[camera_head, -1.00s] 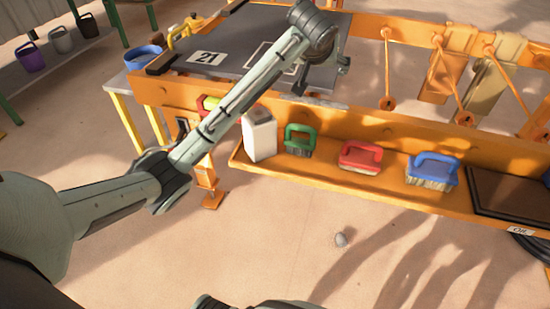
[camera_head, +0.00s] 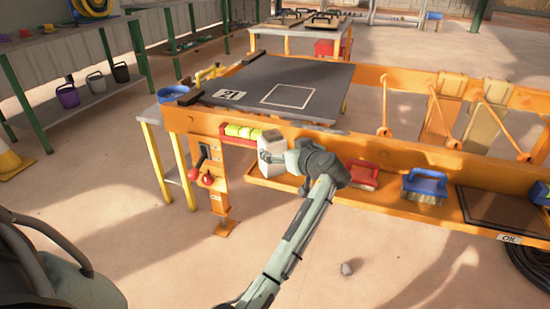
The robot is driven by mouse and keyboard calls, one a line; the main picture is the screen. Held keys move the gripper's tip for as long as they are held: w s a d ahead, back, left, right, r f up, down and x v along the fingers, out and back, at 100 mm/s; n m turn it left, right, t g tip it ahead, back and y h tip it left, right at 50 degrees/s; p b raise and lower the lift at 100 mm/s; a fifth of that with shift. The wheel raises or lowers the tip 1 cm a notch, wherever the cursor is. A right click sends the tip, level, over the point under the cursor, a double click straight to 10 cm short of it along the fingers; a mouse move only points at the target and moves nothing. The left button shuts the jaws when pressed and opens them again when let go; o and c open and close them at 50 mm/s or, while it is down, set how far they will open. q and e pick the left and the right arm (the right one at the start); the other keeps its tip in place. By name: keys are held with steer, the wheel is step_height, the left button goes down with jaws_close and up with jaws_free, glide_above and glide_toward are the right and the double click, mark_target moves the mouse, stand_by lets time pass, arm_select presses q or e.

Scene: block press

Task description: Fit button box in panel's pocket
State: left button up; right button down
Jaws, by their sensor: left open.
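I cannot surely make out the button box or the panel's pocket. A small control panel with a dark inset and red knobs (camera_head: 205,178) is on the orange front leg of the press bench. A whitish box-shaped container (camera_head: 270,163) stands upright at the left end of the orange front tray. My left gripper (camera_head: 281,158) is open, pointing left at the container's right side and partly covering it. I cannot tell whether they touch. My right gripper is not in view.
The grey press plate (camera_head: 320,78), marked 21 and with a white square outline, lies above the tray. A red-and-yellow bar (camera_head: 240,134) is left of the container. A red brush (camera_head: 361,174) and a blue brush (camera_head: 424,186) sit to the right. The floor in front is mostly clear.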

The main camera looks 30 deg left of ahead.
mark_target(277, 146)
arm_select(q)
steer(key=b+x, duration=0.1)
steer(key=x, duration=0.4)
steer(key=shift+w+a, duration=0.15)
steer(key=shift+a, duration=0.3)
steer(key=shift+w+a, duration=0.15)
steer(key=shift+a, duration=0.05)
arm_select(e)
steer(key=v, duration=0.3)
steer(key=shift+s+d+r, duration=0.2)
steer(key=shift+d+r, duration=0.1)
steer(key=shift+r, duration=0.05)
arm_select(q)
steer(key=shift+c, duration=0.4)
steer(key=shift+r, duration=0.1)
steer(key=c, duration=1.7)
steer(key=shift+r, duration=0.1)
